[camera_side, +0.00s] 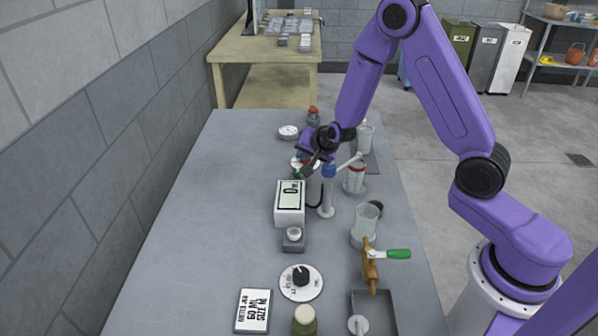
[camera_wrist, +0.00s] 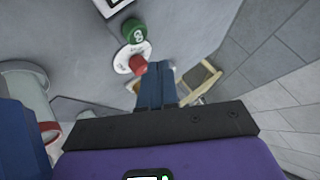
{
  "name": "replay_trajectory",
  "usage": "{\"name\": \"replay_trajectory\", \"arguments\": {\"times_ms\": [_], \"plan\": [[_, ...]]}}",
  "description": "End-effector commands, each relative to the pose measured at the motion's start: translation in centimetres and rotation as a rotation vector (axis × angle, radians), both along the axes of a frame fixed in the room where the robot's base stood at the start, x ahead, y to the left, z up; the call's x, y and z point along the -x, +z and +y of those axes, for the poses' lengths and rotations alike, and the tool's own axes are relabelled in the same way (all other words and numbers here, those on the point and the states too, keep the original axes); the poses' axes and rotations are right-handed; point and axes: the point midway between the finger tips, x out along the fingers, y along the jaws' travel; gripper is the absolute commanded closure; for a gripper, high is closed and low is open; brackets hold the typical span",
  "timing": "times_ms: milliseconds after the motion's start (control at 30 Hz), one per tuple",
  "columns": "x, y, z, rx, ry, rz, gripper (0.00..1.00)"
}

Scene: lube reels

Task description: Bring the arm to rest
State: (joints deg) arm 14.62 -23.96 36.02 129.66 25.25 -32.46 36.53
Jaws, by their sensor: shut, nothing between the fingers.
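My gripper (camera_side: 306,168) is held over the far half of the grey workbench (camera_side: 205,235), bent down from my purple arm. In the wrist view its blue fingers (camera_wrist: 159,70) are together with nothing between them. Just past the fingertips are a red button (camera_wrist: 138,64) and a green button (camera_wrist: 133,31), with a white plate around the red one. In the side view the gripper partly covers these buttons. I cannot tell whether the fingertips touch the red button.
A white device with a display (camera_side: 290,203) stands near the gripper. A blue-topped post (camera_side: 327,190), a red-banded jar (camera_side: 355,178) and a clear beaker (camera_side: 365,222) stand to its right. A dial (camera_side: 301,282) and label card (camera_side: 254,310) lie nearer. The bench's left side is clear.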

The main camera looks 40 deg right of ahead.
Motion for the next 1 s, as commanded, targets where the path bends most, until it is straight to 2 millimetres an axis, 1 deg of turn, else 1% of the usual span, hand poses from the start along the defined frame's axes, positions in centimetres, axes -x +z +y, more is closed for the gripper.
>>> {"name": "replay_trajectory", "arguments": {"times_ms": [133,267,367,467,567,600,667,700,767,800,833,867,900,967,1000], "plan": [[0.0,0.6,0.4,-0.002,0.026,0.004,1.0],[0.5,2.0,1.7,-0.005,0.111,0.024,1.0],[1.6,3.6,3.4,0.001,0.218,0.053,1.0],[3.5,5.0,5.6,0.018,0.354,0.098,1.0],[6.5,6.2,8.2,0.053,0.519,0.153,1.0],[7.9,6.6,9.1,0.07,0.588,0.176,1.0],[10.2,7.1,10.4,0.099,0.693,0.213,1.0],[11.8,7.4,11.2,0.121,0.765,0.236,1.0],[14.3,7.9,12.0,0.156,0.871,0.271,1.0],[16.0,8.2,12.4,0.181,0.941,0.294,1.0],[17.2,8.5,12.7,0.2,0.993,0.309,1.0],[18.5,8.7,12.9,0.22,1.045,0.325,1.0],[20.2,9.0,13.0,0.249,1.115,0.347,1.0],[22.8,9.5,13.1,0.293,1.218,0.375,1.0],[24.4,9.7,12.9,0.325,1.285,0.396,1.0]]}}
